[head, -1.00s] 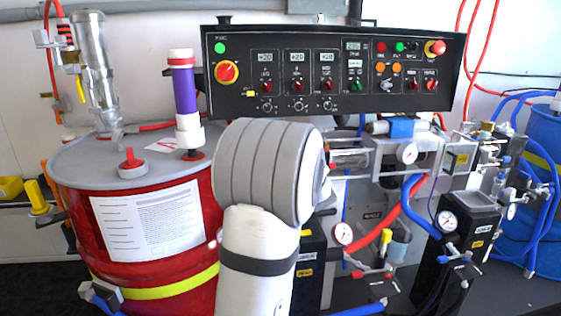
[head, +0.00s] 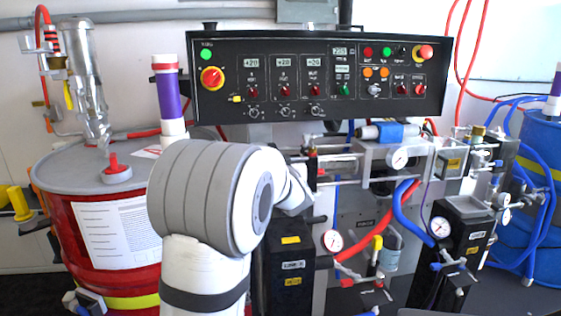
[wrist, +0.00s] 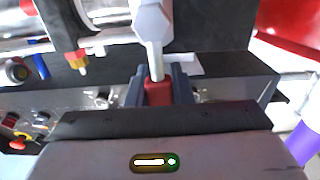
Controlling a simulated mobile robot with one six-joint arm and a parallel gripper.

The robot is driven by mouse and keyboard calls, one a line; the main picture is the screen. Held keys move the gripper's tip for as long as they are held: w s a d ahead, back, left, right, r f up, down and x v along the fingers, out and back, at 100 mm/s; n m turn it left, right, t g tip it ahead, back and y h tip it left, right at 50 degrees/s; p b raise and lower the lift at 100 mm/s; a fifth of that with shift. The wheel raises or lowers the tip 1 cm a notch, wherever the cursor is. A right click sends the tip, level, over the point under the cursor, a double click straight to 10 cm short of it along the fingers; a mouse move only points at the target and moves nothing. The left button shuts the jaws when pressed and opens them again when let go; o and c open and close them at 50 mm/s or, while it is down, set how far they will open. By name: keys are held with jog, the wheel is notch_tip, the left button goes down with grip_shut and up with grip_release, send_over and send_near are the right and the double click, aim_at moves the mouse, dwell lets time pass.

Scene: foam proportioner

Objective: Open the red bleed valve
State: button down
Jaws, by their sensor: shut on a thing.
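In the wrist view my gripper (wrist: 158,92) is closed around a red handle (wrist: 158,94), which I take to be the red bleed valve. A pale metal stem (wrist: 155,55) runs from the handle to a bright faceted fitting (wrist: 152,22). The handle's sides are covered by the dark fingers. In the head view my white and grey arm hides the gripper and the gripped handle behind its wrist. I cannot tell from there how far the handle is turned.
A red drum (head: 100,240) stands left of my arm. The control panel (head: 325,75) hangs behind. Gauges, a blue hose (head: 408,215) and a red hose (head: 375,235) crowd the right. A red-and-yellow fitting (wrist: 76,58) lies near the gripper in the wrist view.

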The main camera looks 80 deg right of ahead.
jog(key=shift+w+f, duration=0.2)
jog(key=shift+w, duration=0.15)
jog(key=c, duration=1.5)
grip_release()
jog(key=shift+a, duration=0.1)
jog(key=shift+c, duration=0.2)
jog(key=shift+o, duration=1.3)
jog(key=shift+s+r, duration=0.1)
jog(key=shift+s, duration=0.05)
jog(key=p+v, duration=0.1)
jog(key=v, duration=0.6)
jog(key=shift+a, duration=0.3)
jog(key=shift+s, duration=0.1)
